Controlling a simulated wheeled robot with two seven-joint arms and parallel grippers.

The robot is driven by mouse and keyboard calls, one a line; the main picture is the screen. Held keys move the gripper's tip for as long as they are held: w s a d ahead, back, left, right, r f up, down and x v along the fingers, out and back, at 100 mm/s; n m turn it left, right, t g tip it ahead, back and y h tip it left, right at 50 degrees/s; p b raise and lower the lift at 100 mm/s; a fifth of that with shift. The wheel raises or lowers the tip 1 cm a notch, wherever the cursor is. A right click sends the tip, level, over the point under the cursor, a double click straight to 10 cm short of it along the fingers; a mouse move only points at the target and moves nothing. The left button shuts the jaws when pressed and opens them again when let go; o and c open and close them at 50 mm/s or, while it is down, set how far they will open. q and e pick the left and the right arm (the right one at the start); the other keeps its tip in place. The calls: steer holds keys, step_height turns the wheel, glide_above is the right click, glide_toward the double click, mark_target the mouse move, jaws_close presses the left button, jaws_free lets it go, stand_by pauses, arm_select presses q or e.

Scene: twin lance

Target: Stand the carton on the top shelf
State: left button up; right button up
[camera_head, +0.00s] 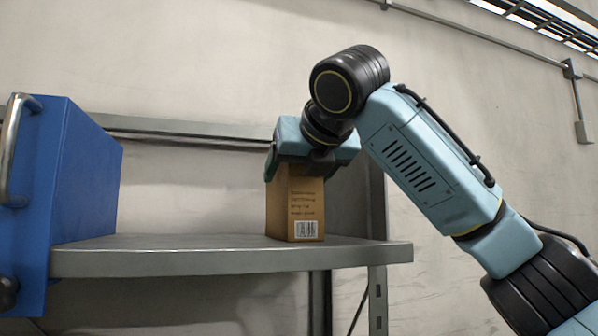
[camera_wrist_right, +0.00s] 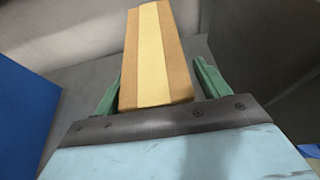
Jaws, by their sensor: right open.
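The carton (camera_head: 296,208) is a brown box with printed text and a barcode. It stands upright on the grey top shelf (camera_head: 190,258), near the shelf's right end. My right gripper (camera_head: 297,172) is at the carton's upper part, coming from above and the right. In the right wrist view the carton (camera_wrist_right: 155,55) shows a pale tape stripe and lies between the two green fingers of my right gripper (camera_wrist_right: 155,85). A gap shows at the right finger; the left finger is close to the carton, and I cannot tell whether it touches. My left gripper is out of view.
A blue cabinet or box (camera_head: 80,175) with a metal handle (camera_head: 12,140) stands at the shelf's left end. The shelf between it and the carton is clear. A grey upright post (camera_head: 376,300) supports the right end. The wall is behind.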

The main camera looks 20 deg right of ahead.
steer(key=b+v, duration=0.2)
steer(key=v, duration=1)
steer(key=shift+r+b, duration=0.2)
steer(key=shift+b, duration=0.2)
steer(key=shift+d, duration=0.1)
